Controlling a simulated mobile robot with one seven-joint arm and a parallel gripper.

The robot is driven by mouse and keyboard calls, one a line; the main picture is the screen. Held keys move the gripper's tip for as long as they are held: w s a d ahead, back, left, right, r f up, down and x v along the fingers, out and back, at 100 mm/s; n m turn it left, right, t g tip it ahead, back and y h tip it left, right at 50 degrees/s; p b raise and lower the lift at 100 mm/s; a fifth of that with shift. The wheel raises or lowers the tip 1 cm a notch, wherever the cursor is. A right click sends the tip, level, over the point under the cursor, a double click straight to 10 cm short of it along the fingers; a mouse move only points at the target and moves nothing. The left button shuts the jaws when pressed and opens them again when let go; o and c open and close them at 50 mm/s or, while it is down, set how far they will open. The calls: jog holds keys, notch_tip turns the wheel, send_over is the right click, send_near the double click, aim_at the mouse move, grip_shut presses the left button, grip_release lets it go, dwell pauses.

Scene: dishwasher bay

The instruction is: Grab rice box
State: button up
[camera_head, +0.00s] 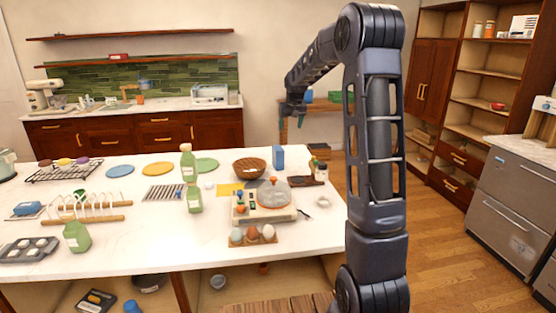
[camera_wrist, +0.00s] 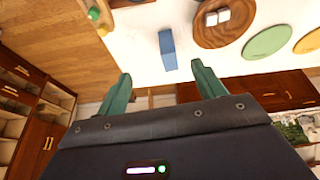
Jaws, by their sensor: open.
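A small upright blue box (camera_head: 278,158) stands near the far right edge of the white island counter. It is the likely rice box, but I cannot read a label. In the wrist view the blue box (camera_wrist: 167,48) shows beyond and between my fingertips, apart from them. My gripper (camera_wrist: 163,80) has two green fingers spread wide with nothing between them. In the head view my gripper (camera_head: 292,123) hangs at the end of my raised arm, above and beyond the box in the picture.
A brown wooden bowl (camera_head: 249,168) stands just left of the box and also shows in the wrist view (camera_wrist: 225,35). A dark board (camera_head: 306,180), a scale (camera_head: 263,210) and green bottles (camera_head: 187,163) are nearby. Wooden floor (camera_head: 450,240) is open right of the counter.

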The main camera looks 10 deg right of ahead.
send_near(279, 148)
jog(key=shift+d+x, duration=0.25)
jog(key=shift+x, duration=0.95)
jog(key=x, duration=0.6)
jog(key=shift+a, duration=0.1)
jog(key=shift+a+x, duration=0.2)
jog(key=shift+x, duration=1)
jog(key=shift+a+x, duration=0.15)
jog(key=shift+x, duration=1.1)
jog(key=shift+s, duration=0.1)
jog(key=c, duration=1.1)
